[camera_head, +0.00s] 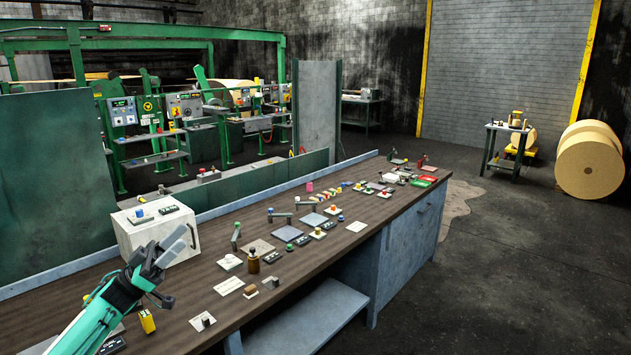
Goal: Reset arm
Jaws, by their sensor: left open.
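My left gripper (173,247) is at the lower left of the head view, at the end of my green and white arm. It is open, with nothing seen between its fingers. It is above the near left end of the dark wooden bench (300,285), in front of the white box (128,232) with a handle. My arm hides part of the bench's near left corner. My right gripper is not in view.
Green machinery (180,110) stands behind. The floor (520,275) at right is clear; paper rolls (588,165) stand beyond.

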